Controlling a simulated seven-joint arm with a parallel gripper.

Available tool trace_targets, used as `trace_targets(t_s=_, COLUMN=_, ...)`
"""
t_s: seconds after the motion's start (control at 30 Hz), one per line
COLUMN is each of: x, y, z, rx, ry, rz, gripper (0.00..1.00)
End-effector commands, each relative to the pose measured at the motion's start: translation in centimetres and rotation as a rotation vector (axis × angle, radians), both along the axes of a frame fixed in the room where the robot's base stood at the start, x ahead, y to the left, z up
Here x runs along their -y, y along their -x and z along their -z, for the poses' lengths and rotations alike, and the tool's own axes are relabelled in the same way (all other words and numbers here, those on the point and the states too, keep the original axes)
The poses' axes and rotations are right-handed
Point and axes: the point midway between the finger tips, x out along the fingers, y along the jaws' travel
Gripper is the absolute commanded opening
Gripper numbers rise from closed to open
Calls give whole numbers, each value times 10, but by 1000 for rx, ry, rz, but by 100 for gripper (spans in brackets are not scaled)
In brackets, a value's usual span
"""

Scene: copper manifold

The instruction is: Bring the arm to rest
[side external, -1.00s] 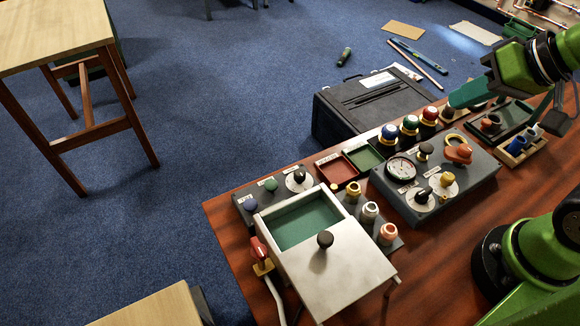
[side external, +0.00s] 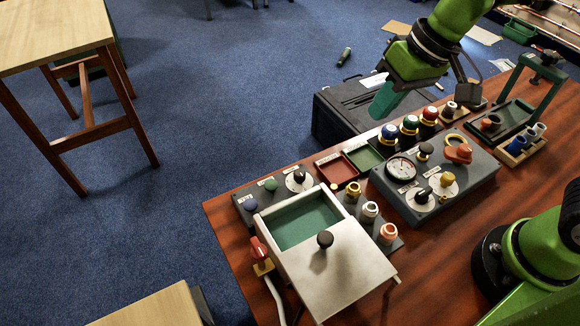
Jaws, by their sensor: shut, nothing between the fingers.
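My gripper (side external: 386,101), with teal fingers, is in the upper right of the side external view. It is shut and empty. It hangs in the air in front of the black case and above the row of blue, green and red capped pieces. It points down and to the left. My green arm comes in from the top right edge.
The wooden bench (side external: 455,262) carries a metal box with a sliding lid (side external: 335,262), a grey panel with gauge and knobs (side external: 440,180), red and green trays (side external: 338,168), and a green-handled frame (side external: 535,95). A black case (side external: 335,118) stands behind.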

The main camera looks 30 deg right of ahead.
Motion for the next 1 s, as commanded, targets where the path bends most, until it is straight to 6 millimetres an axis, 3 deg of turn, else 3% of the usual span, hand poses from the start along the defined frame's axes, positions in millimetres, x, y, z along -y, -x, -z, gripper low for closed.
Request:
trace_targets(t_s=0.23, x=-81, y=-31, z=29, rx=-105, ry=98, rz=-203, gripper=0)
trace_targets(t_s=0.6, x=-198, y=-47, z=90, rx=-194, ry=257, rz=-450, gripper=0)
trace_targets(t_s=0.73, x=-220, y=-53, z=97, rx=-195, ry=289, rz=-483, gripper=0)
trace_targets(t_s=0.9, x=-225, y=-63, z=81, rx=-176, ry=292, rz=-482, gripper=0)
trace_targets(t_s=1.0, x=-222, y=-60, z=86, rx=-192, ry=299, rz=-483, gripper=0)
